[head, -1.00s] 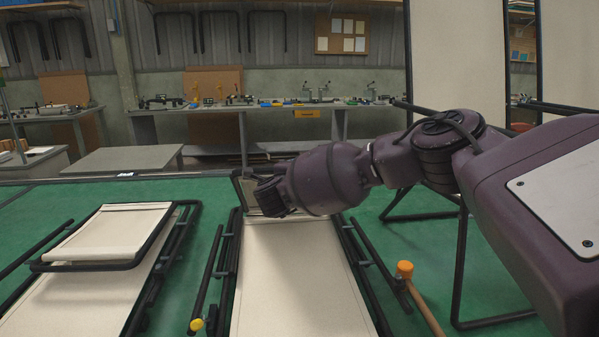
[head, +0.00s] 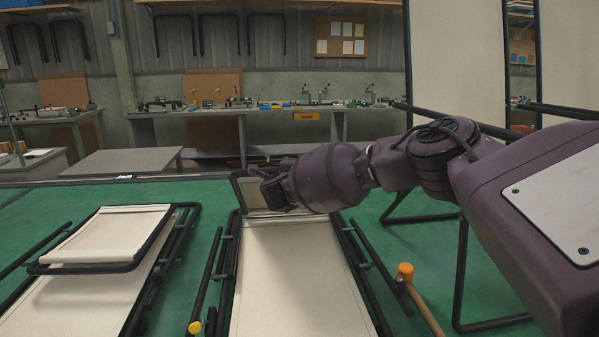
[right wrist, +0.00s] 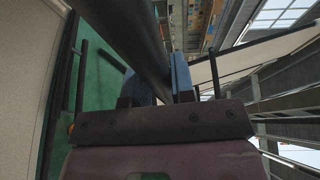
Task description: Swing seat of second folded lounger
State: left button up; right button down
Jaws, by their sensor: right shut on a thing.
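The middle lounger (head: 297,285) lies folded on the green floor, with cream fabric and a black tube frame. At its far end a small framed section (head: 252,193) stands up at an angle, partly hidden by my right gripper (head: 272,190). In the right wrist view my right gripper (right wrist: 163,88) is shut on a black tube (right wrist: 130,35), which passes between its two blue-grey fingers. Cream fabric (right wrist: 25,75) fills the left of that view. My left gripper is not in view.
Another folded lounger (head: 110,230) lies at the left. An orange-headed mallet (head: 405,271) lies by the middle lounger's right side. Upright cream loungers (head: 457,60) stand at the right. A low grey table (head: 125,160) and workbenches (head: 340,107) are at the back.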

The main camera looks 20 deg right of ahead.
jog(key=shift+s+f, duration=0.1)
jog(key=shift+s+f, duration=0.2)
jog(key=s+f, duration=0.3)
jog(key=f, duration=0.4)
jog(key=s+a+f+b, duration=0.1)
jog(key=s+f, duration=0.3)
jog(key=f, duration=0.4)
jog(key=s+a+f, duration=0.1)
jog(key=s+f, duration=0.3)
jog(key=f, duration=0.4)
jog(key=shift+a+f+b, duration=0.15)
jog(key=shift+f+b, duration=0.05)
jog(key=shift+b, duration=0.1)
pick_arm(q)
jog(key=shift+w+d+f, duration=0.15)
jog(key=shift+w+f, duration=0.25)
pick_arm(e)
jog(key=shift+f, duration=0.5)
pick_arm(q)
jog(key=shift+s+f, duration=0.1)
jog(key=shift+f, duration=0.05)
pick_arm(e)
jog(key=c, duration=1)
grip_release()
